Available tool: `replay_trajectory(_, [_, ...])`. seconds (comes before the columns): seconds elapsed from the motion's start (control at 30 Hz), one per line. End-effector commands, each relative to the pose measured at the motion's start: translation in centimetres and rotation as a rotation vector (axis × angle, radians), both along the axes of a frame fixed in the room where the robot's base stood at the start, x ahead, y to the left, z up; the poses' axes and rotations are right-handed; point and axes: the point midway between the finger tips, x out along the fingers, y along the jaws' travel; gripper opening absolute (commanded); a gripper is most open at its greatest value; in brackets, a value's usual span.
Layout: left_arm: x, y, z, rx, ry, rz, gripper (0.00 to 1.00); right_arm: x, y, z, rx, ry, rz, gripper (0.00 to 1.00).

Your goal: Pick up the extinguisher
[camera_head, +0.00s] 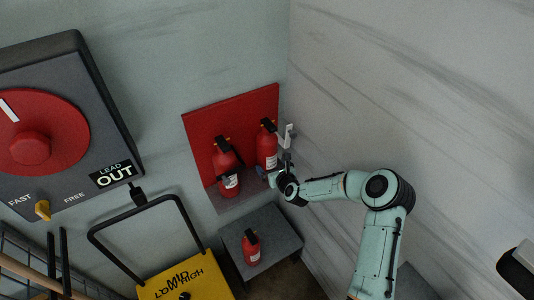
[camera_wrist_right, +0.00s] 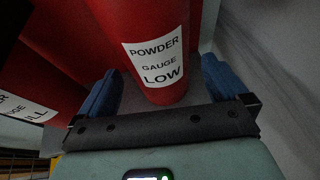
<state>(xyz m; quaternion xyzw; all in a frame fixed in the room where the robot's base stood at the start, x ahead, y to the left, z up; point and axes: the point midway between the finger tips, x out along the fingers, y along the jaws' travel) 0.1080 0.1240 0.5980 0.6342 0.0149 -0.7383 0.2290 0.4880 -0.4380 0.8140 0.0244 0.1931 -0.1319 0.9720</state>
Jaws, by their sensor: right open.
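Two red extinguishers with black tops stand on a shelf against a red panel: a left one (camera_head: 226,168) and a right one (camera_head: 267,148). A third, smaller-looking red extinguisher (camera_head: 251,247) stands on a grey block below. My right gripper (camera_head: 264,174) is at the foot of the right extinguisher. In the right wrist view its blue fingers (camera_wrist_right: 161,85) are apart, one on each side of an extinguisher labelled "POWDER GAUGE LOW" (camera_wrist_right: 155,60). Whether they touch it I cannot tell. Another extinguisher with a partly cut-off label (camera_wrist_right: 25,108) is at left. My left gripper is not in view.
The red panel (camera_head: 230,109) backs the shelf, close to the wall corner at right. A white bracket (camera_head: 287,136) is beside the panel. The grey block (camera_head: 281,231) stands below. A yellow cart (camera_head: 180,276) with a black handle and a large dial box (camera_head: 95,95) are at left.

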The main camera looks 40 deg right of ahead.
Motion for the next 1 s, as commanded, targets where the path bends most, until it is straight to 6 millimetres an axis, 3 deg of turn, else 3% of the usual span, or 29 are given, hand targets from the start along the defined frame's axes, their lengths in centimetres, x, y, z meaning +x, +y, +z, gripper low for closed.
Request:
replay_trajectory(0.43, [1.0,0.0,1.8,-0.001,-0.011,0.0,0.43,4.6,-0.9,-1.8,0.001,0.0,0.001,1.0])
replay_trajectory(0.73, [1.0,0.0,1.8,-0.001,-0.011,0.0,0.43,4.9,-1.0,-2.2,0.0,0.002,0.001,1.0])
replay_trajectory(0.77, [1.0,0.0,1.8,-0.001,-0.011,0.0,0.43,4.9,-1.0,-2.2,0.0,0.002,0.001,0.97])
replay_trajectory(1.0, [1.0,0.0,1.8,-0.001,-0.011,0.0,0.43,4.9,-1.0,-2.2,0.0,0.001,0.001,0.19])
